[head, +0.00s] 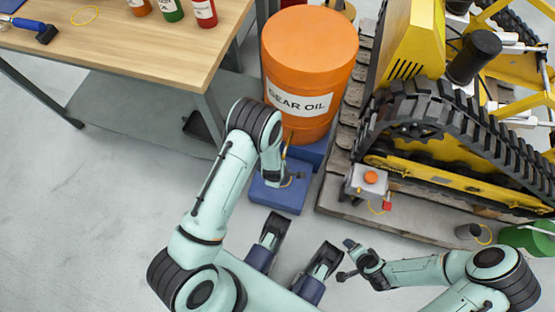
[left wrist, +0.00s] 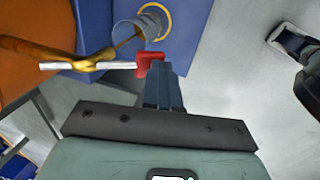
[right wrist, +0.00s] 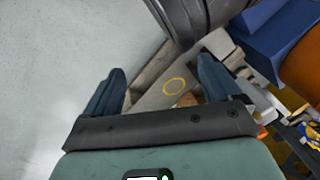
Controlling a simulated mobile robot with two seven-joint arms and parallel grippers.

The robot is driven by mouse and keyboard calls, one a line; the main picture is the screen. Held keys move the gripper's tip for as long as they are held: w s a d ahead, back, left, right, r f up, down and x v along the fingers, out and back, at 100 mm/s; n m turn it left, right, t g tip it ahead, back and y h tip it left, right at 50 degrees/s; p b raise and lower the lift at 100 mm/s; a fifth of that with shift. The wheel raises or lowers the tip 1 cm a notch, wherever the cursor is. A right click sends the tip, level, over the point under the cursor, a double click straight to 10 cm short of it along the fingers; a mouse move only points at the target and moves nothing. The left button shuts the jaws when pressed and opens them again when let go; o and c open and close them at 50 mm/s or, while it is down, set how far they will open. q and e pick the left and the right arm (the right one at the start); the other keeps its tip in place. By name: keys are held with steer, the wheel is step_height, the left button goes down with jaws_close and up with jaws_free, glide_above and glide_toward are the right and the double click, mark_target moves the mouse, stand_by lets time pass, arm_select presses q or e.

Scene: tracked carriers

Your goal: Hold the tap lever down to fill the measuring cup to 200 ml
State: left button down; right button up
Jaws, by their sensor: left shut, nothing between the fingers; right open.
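The orange gear oil drum (head: 308,60) stands on a blue support. In the left wrist view its brass tap (left wrist: 40,48) comes in from the left, with a white bar (left wrist: 75,66) across it. The grey measuring cup (left wrist: 130,32) is beyond the tap on the blue block; a thin brown streak runs from the tap towards it. I cannot read its level. My left gripper (left wrist: 160,70) is shut and empty, its tips right at a red piece (left wrist: 148,62); contact is unclear. In the head view my left arm partly hides the tap. My right gripper (head: 350,258) is open and empty over the floor.
A wooden workbench (head: 130,50) with bottles is at upper left. A yellow tracked carrier (head: 450,150) fills the right. A box with an orange button (head: 370,177), a grey cup (head: 468,232) and a green container (head: 525,238) stand by its track. The lower left floor is clear.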

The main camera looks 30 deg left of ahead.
arm_select(q)
steer(key=shift+r+p, duration=0.55)
steer(key=shift+r, duration=0.25)
arm_select(e)
steer(key=shift+r, duration=0.7)
steer(key=shift+a, duration=0.15)
